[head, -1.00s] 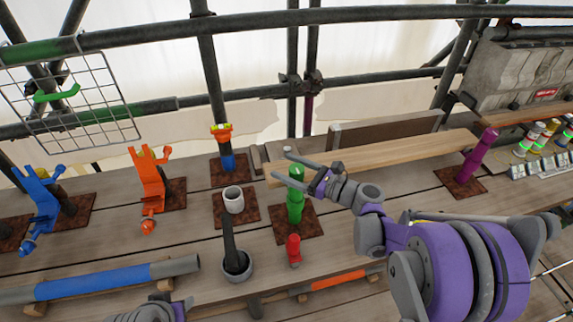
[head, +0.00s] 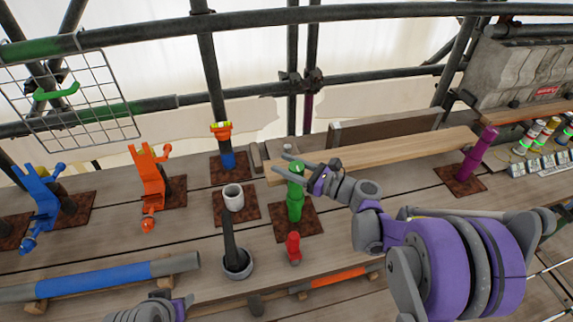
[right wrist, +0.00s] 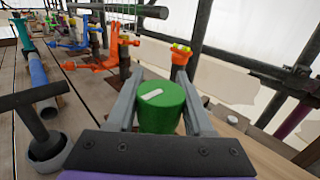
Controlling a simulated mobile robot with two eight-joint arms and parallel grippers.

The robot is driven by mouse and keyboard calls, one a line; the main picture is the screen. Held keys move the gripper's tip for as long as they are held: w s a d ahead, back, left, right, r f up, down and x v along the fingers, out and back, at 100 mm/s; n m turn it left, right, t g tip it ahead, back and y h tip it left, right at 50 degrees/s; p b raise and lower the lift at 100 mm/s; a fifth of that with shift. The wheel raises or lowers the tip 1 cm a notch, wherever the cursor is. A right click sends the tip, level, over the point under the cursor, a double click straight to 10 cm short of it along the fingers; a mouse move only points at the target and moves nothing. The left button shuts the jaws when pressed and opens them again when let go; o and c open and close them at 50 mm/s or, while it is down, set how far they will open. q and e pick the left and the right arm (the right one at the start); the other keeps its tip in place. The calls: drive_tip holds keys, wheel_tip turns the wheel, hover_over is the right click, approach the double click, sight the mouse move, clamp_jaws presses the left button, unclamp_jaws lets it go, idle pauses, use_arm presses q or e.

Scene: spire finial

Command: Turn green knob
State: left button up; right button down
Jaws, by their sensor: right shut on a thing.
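The green knob (head: 295,200) is an upright green post on a rusty square plate (head: 311,223) in the middle of the head view. Its round top (right wrist: 162,107), with a white mark slanting up to the right, fills the space between the fingers in the right wrist view. My right gripper (head: 291,166) reaches in from the right and is shut on the knob's top, one finger on each side. Part of my left gripper (head: 160,308) shows at the bottom edge of the head view; its fingertips are not clear.
A red short post (head: 293,248) stands just in front of the knob. A grey pot with a dark handle (head: 238,265) and a white cup (head: 233,197) are to its left. A long wooden beam (head: 400,153) lies behind. An orange post (head: 222,132) stands behind left.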

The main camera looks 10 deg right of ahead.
use_arm(q)
drive_tip(key=shift+s+f+b, duration=0.3)
drive_tip(key=shift+f+b, duration=0.25)
drive_tip(key=shift+f, duration=0.2)
drive_tip(key=shift+s+f+b, duration=0.25)
drive_tip(key=shift+f+b, duration=0.3)
drive_tip(key=shift+f, duration=0.2)
drive_tip(key=shift+s+f+b, duration=0.3)
drive_tip(key=shift+f+b, duration=0.25)
drive_tip(key=shift+f, duration=0.2)
use_arm(e)
drive_tip(key=shift+s+a+n+g+y, duration=0.15)
drive_tip(key=shift+s+n+g+y, duration=0.45)
drive_tip(key=shift+n+g, duration=1.3)
drive_tip(key=shift+s+a+n+g+y, duration=0.15)
drive_tip(key=shift+n+g+y, duration=0.95)
drive_tip(key=shift+g, duration=1.4)
drive_tip(key=shift+s+a+n+g+y, duration=0.1)
drive_tip(key=shift+s+n+g+y, duration=0.45)
drive_tip(key=shift+n+g, duration=1.35)
drive_tip(key=shift+w+g, duration=0.2)
drive_tip(key=shift+g, duration=0.2)
drive_tip(key=shift+c, duration=1.4)
unclamp_jaws()
